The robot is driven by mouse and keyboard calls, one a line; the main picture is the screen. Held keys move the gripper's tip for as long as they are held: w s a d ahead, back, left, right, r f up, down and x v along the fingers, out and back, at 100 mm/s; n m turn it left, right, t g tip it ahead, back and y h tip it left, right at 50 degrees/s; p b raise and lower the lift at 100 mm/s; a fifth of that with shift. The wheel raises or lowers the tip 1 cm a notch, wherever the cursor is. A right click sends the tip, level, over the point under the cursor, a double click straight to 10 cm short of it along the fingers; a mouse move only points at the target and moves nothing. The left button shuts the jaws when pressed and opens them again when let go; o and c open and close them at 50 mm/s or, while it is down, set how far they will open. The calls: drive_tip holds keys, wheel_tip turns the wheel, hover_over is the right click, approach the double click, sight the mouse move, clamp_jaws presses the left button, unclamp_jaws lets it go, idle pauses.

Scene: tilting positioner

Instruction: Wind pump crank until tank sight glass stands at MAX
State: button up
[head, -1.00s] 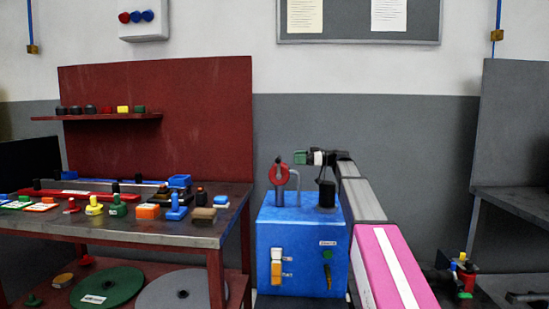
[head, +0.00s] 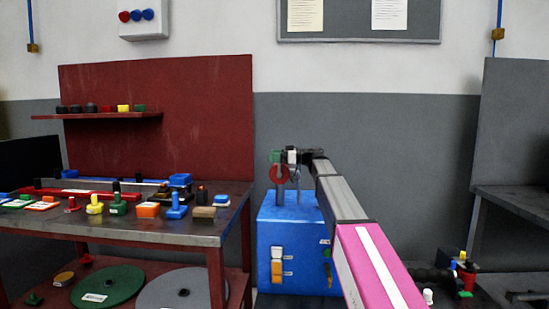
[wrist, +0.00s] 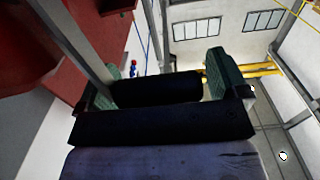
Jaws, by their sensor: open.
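The blue tank (head: 304,215) stands right of the red bench. A red ring-shaped part (head: 281,174) sits above its top; I cannot tell whether it is the crank. A white and orange fitting (head: 277,262) is on the tank's front, perhaps the sight glass; no level or MAX mark is readable. My gripper (head: 275,157) is open, just above and behind the red part in the head view; contact cannot be told. My arm hides the tank's right side.
The red bench (head: 170,233) at left carries several small coloured parts, with discs on its lower shelf. A grey bench (head: 515,203) stands at right, with a small red and yellow device (head: 465,275) near it.

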drive_tip(key=c, duration=1.2)
drive_tip(key=shift+s, duration=0.1)
drive_tip(key=shift+d, duration=0.15)
drive_tip(key=shift+s+d+f+y, duration=0.15)
drive_tip(key=shift+d+f+y, duration=0.05)
drive_tip(key=shift+d+y, duration=1.25)
drive_tip(key=shift+s+d+f+y, duration=0.15)
drive_tip(key=shift+d+y, duration=0.9)
drive_tip(key=shift+y, duration=0.7)
